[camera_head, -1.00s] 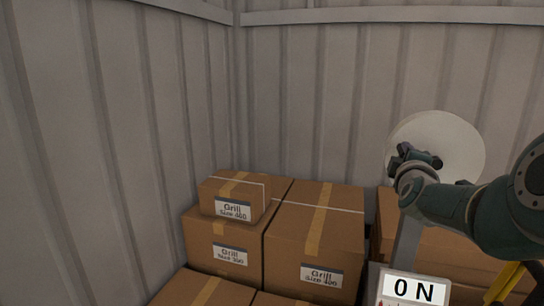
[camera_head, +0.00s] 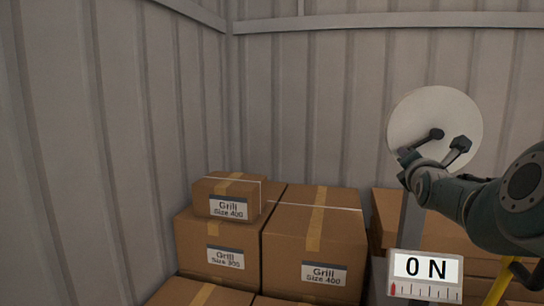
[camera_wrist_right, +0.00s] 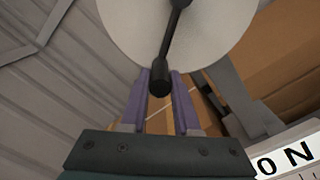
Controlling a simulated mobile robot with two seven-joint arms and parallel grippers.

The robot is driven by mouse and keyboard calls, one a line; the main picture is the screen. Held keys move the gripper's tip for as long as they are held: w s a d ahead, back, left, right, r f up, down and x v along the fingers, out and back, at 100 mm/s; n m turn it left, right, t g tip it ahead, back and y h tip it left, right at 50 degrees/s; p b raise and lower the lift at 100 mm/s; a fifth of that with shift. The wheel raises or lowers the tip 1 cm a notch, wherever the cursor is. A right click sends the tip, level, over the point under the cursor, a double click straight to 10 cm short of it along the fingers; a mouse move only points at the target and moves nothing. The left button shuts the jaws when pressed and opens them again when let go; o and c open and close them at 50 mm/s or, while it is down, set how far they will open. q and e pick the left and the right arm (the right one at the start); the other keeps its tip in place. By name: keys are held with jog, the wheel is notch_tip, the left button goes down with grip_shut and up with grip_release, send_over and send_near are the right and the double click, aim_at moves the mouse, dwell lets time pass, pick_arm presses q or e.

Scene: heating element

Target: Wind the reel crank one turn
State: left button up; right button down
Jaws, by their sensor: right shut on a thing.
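The reel is a pale round disc (camera_head: 462,112) at the right of the head view, with a dark crank (camera_head: 437,134) across its face. In the right wrist view the crank arm (camera_wrist_right: 174,40) runs from the top of the picture down to a dark knob (camera_wrist_right: 160,82). My right gripper (camera_head: 408,158) is at the lower left of the disc. In the wrist view its two purple fingers (camera_wrist_right: 160,95) stand either side of the knob, shut on the crank handle. My arm partly hides the grip in the head view. My left gripper is out of view.
A gauge (camera_head: 427,270) reading 0 N stands below the reel, beside a grey post (camera_head: 411,225). Cardboard boxes (camera_head: 313,240) are stacked at the lower centre. Corrugated walls (camera_head: 310,100) close off the back and left.

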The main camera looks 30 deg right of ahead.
jog(key=s+d+f+n+b, duration=0.4)
jog(key=s+d+n+b, duration=0.1)
jog(key=n, duration=0.6)
jog(key=shift+s+b, duration=0.45)
jog(key=shift+b, duration=0.85)
jog(key=c, duration=0.7)
grip_release()
jog(key=shift+o, duration=0.2)
jog(key=shift+a, duration=0.1)
